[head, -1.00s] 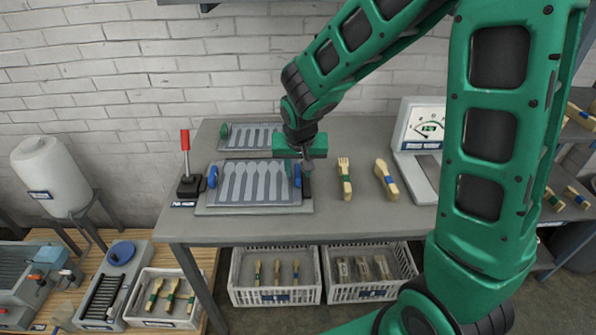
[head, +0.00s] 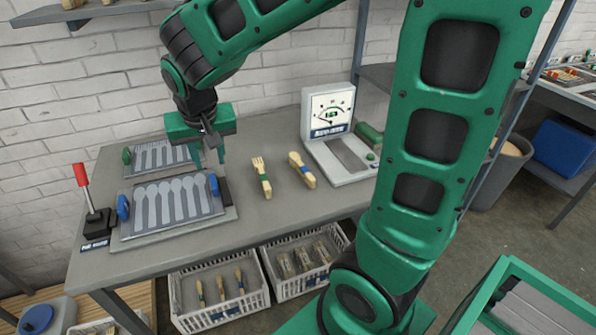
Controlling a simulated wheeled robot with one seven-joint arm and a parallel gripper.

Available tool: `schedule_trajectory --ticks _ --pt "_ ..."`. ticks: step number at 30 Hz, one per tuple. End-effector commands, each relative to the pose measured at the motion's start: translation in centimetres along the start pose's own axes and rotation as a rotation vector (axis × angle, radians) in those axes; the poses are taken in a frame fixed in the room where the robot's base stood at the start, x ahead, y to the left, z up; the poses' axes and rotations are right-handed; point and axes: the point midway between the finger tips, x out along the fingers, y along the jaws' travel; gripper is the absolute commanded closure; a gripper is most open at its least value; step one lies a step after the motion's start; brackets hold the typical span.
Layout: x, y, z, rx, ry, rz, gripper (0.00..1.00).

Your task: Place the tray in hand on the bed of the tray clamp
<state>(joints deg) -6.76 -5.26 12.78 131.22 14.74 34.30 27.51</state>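The grey tray (head: 150,219) with spoon-shaped hollows and blue end handles lies flat on the bed of the tray clamp (head: 136,263). The red-handled lever (head: 82,177) of the clamp stands upright on its black base at the left. A dark block (head: 225,191) is beside the tray's right handle (head: 213,183). My gripper (head: 210,156) is above and behind the right handle. Its two fingers look spread with nothing between them, and the tray appears clear of them.
A second spoon tray (head: 160,157) with a green handle lies behind. A wooden fork (head: 262,177), a wooden spoon (head: 302,170) and a dial gauge (head: 331,112) are to the right. Crates (head: 221,316) stand below. The bench front (head: 265,211) is clear.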

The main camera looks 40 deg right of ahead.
Motion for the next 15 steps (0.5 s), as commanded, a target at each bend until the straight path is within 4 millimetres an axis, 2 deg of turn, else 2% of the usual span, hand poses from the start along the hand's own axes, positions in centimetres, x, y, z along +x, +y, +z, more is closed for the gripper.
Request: schedule_trajectory --ticks 2,4,5,7,9,12,15 --pt "-0.3 1.9 0.2 0.013 -0.011 0.018 0.68" --pt "-0.7 5.2 0.8 0.035 -0.036 0.047 0.68" --pt "-1.0 7.0 1.2 0.048 -0.051 0.062 0.68" --pt "-1.9 11.8 3.1 0.083 -0.100 0.096 0.68" --pt "-3.0 16.4 5.8 0.119 -0.162 0.116 0.68" --pt "-4.4 21.2 10.2 0.168 -0.248 0.117 0.68" --pt "-5.5 24.0 14.1 0.205 -0.317 0.094 0.68"
